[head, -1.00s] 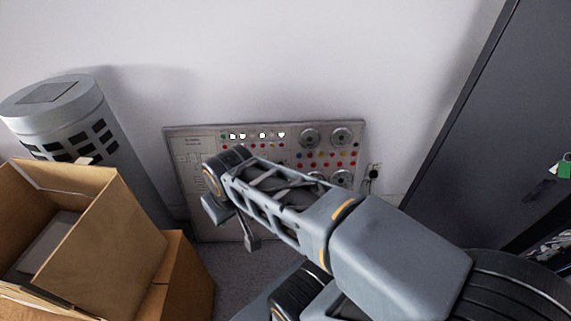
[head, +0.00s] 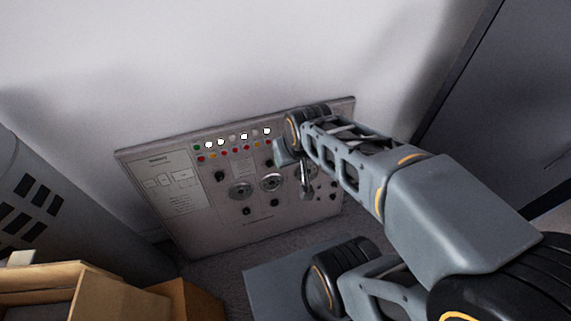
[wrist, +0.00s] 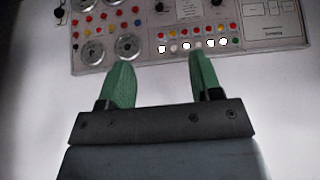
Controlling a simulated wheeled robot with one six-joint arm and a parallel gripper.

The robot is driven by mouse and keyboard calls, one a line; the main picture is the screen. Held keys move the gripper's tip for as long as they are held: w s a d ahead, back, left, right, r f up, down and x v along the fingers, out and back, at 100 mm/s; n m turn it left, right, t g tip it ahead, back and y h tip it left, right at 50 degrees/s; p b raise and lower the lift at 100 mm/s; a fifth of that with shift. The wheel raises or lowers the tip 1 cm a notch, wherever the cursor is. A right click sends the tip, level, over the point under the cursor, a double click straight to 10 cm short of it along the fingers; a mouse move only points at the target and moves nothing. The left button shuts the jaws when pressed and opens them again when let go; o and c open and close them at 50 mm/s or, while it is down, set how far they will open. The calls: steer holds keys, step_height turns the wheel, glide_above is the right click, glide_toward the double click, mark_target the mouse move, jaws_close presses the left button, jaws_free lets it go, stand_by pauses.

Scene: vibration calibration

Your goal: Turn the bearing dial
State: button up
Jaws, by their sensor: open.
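A grey control panel (head: 195,222) leans against the wall in the head view. Labels are too small to tell which is the bearing dial. My gripper (head: 294,172) is in front of the panel's right part and hides some of it. In the wrist view the panel appears upside down along the top, with several round dials, one of them a silver dial (wrist: 128,46). My gripper's green fingers (wrist: 160,62) are apart with nothing between them.
Rows of coloured buttons (head: 233,150) and white lit lamps run along the panel's top. A cardboard box (head: 110,295) and a grey cylinder (head: 50,215) stand at left. A dark cabinet (head: 500,130) stands at right. Bare wall is above the panel.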

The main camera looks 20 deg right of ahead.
steer(key=w+d+f+t+b, duration=0.1)
steer(key=w+f+t+b, duration=0.25)
steer(key=w+f, duration=0.6)
steer(key=w+f+t+b, duration=0.35)
steer(key=w+f, duration=0.35)
steer(key=f, duration=0.5)
steer(key=t+b, duration=0.3)
steer(key=b, duration=0.2)
glide_toward(270, 165)
step_height(270, 165, up, 4)
steer(key=s, duration=0.2)
steer(key=s+f+t+b, duration=0.3)
steer(key=s+f, duration=0.1)
steer(key=f, duration=0.4)
steer(key=w, duration=1.3)
steer(key=shift+w+h, duration=0.25)
steer(key=shift+h, duration=0.05)
steer(key=shift+r, duration=0.1)
steer(key=shift+c, duration=0.2)
steer(key=c, duration=0.9)
steer(key=shift+b, duration=0.3)
